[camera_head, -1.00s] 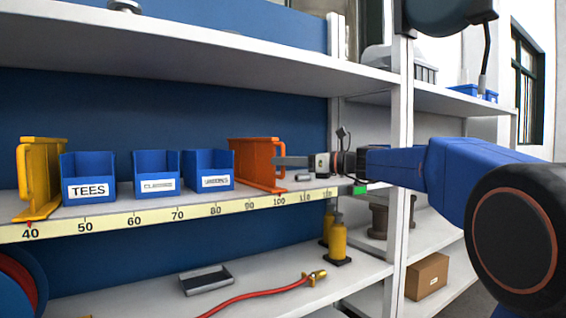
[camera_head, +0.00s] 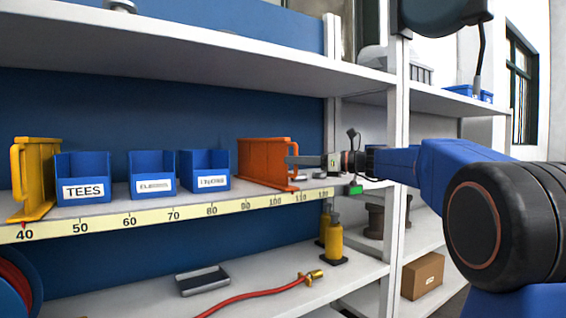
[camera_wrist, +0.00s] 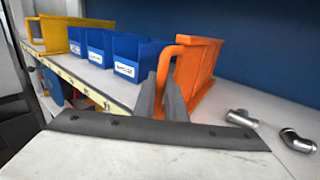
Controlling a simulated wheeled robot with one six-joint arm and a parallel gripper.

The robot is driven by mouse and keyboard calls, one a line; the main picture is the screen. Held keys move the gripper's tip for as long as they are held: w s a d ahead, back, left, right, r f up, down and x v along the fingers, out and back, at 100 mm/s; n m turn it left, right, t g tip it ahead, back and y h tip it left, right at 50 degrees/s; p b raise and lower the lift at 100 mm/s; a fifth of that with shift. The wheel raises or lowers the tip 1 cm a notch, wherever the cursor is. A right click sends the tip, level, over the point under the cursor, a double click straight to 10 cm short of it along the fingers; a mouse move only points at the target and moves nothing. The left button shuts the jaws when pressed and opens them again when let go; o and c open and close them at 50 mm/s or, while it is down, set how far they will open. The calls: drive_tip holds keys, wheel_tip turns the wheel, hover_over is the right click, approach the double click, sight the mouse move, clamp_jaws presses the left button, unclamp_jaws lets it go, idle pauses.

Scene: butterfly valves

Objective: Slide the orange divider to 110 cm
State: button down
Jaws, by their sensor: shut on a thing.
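The orange divider (camera_head: 264,160) stands upright on the middle shelf, its front foot close to the 110 mark on the scale strip (camera_head: 180,214). My gripper (camera_head: 291,160) reaches in from the right and is shut on the divider's handle. In the wrist view, the gripper fingers (camera_wrist: 163,100) close around the handle of the orange divider (camera_wrist: 200,75). The strip's numbers near the divider are small.
Three blue bins (camera_head: 152,173) and a yellow divider (camera_head: 38,178) stand to the left. Pipe fittings (camera_wrist: 241,119) lie on the shelf right of the divider. A shelf post (camera_head: 399,150) stands behind my arm, and another shelf (camera_head: 220,45) is above.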

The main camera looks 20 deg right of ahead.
drive_tip(key=d, duration=0.2)
drive_tip(key=w+d, duration=0.1)
drive_tip(key=shift+w+d, duration=0.15)
drive_tip(key=shift+d, duration=0.2)
drive_tip(key=c, duration=2.1)
unclamp_jaws()
drive_tip(key=v, duration=1.7)
drive_tip(key=shift+d, duration=0.15)
drive_tip(key=shift+f, duration=0.1)
